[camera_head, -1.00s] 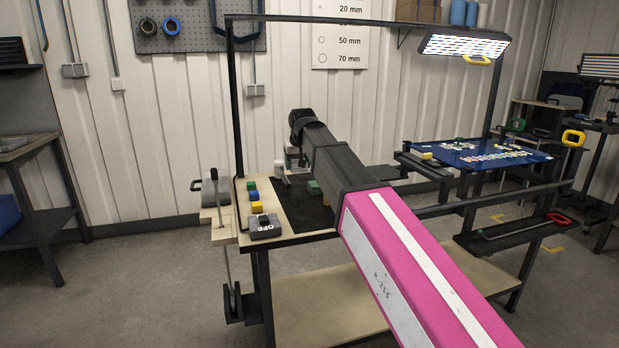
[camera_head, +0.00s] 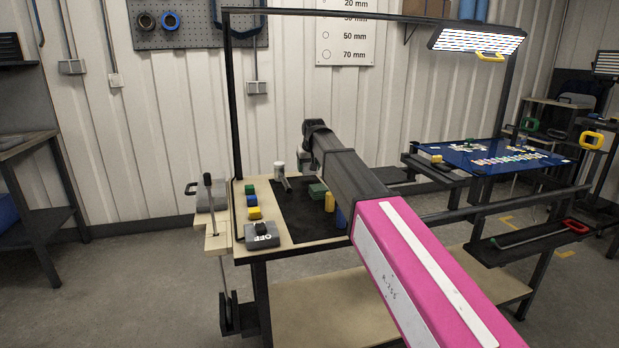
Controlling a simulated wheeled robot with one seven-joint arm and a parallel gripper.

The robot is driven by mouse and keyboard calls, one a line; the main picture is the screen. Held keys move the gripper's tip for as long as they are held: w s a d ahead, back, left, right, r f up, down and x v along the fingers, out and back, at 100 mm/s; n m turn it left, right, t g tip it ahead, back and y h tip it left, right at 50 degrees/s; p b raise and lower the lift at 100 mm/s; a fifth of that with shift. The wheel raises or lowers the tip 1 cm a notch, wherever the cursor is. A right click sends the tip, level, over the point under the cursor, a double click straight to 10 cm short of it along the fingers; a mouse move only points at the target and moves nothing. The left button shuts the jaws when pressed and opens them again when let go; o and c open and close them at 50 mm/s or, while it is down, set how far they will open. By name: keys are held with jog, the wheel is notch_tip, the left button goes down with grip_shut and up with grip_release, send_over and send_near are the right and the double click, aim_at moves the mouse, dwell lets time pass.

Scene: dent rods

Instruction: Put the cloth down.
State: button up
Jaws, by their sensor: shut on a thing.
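My arm, pink and dark grey, reaches from the lower right up over the workbench. I cannot make out a cloth anywhere in the head view. The workbench (camera_head: 298,248) has a light wooden top with a dark mat (camera_head: 297,212) on it, partly covered by my arm.
Green, blue and yellow blocks (camera_head: 253,213) and a grey OFF box (camera_head: 262,236) line the bench's left side. A blue board (camera_head: 480,158) lies right.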

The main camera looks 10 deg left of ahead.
aim_at(310, 183)
jog(key=shift+w+f, duration=0.35)
jog(key=shift+w, duration=0.25)
jog(key=shift+f, duration=2)
jog(key=shift+d+f, duration=0.1)
jog(key=shift+f, duration=0.25)
